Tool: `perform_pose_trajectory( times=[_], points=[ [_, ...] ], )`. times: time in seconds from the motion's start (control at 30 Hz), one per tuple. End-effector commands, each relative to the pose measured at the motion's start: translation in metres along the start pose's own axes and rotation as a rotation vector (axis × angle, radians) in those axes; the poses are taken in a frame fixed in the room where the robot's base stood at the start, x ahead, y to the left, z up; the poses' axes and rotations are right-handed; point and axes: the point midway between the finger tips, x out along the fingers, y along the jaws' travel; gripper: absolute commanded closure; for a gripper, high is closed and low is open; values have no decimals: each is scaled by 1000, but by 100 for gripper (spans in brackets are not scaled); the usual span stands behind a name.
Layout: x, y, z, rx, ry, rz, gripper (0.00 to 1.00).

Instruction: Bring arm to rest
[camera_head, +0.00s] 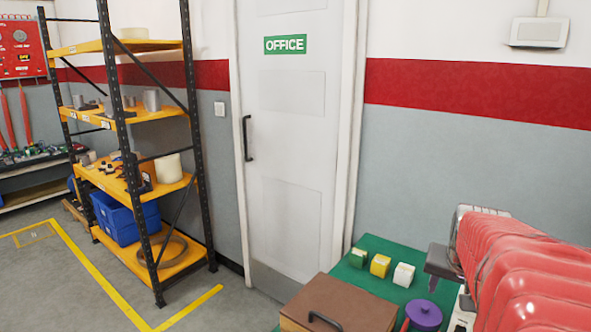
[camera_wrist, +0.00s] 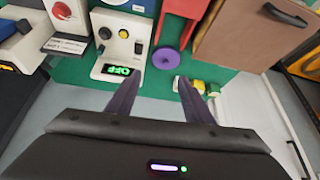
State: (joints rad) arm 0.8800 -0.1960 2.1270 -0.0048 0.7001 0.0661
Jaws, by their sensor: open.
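My gripper (camera_wrist: 156,88) is open in the wrist view. Its two dark fingers stand apart with nothing between them but a view of the green table surface and the things on it. My arm, in a red ribbed cover, fills the lower right of the head view. A dark part at its left side may be my gripper, but I cannot tell its jaws there. In the wrist view the fingers point toward a white device (camera_wrist: 110,72) with a green lit "OFF" display and a round purple object (camera_wrist: 166,58). I cannot tell how far above them they are.
The green table (camera_head: 371,246) holds three small blocks (camera_head: 380,265), a brown box with a handle (camera_head: 340,303) and the purple object (camera_head: 424,315). A white office door (camera_head: 290,150) stands behind. A yellow-shelved rack (camera_head: 140,115) is left, with clear floor before it.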

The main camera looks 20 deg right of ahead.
Motion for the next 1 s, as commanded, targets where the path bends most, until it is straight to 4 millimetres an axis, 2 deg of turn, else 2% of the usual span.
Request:
perform_pose_trajectory(
  times=[0.03, 0.1, 0.27, 0.4, 0.7, 1.0],
  points=[
    [-9, -22, 3, -59, 11, -29, 53],
    [-19, -47, 9, -130, 21, -65, 53],
    [-42, -96, 33, -272, 34, -137, 53],
    [-61, -131, 63, -374, 34, -191, 53],
    [-96, -178, 141, -549, 11, -285, 53],
    [-124, -198, 223, -715, -12, -372, 53]
  ],
)
